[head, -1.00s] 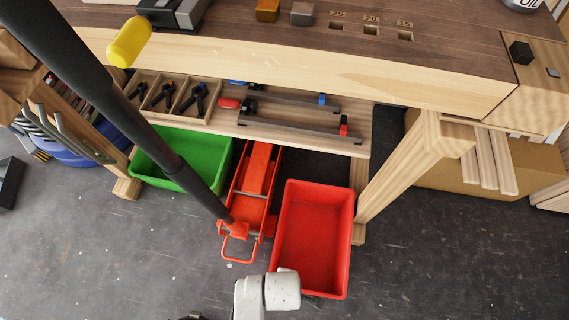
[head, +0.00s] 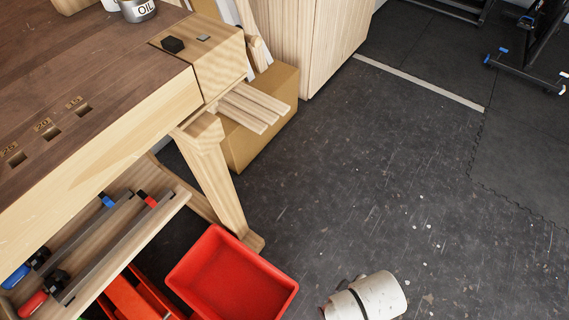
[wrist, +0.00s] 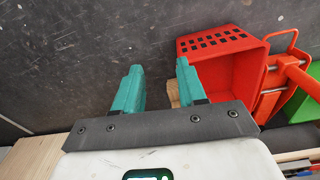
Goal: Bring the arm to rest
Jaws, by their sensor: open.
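My gripper (wrist: 158,85) shows in the wrist view with its two teal fingers apart and nothing between them. Beyond the fingers lie the dark floor and a small piece of wood. In the head view a white and grey part of my arm (head: 368,299) shows at the bottom, over the floor to the right of the red bin (head: 230,275). The gripper itself is not visible there. In the wrist view the red bin (wrist: 225,75) is just right of the fingers, apart from them.
The wooden workbench (head: 120,130) fills the left, with an oil can (head: 138,9) on top and clamps on its lower shelf. A cardboard box (head: 262,130) stands behind the bench leg (head: 218,180). A red jack (wrist: 285,80) is beside the bin. The floor (head: 400,160) at right is largely clear.

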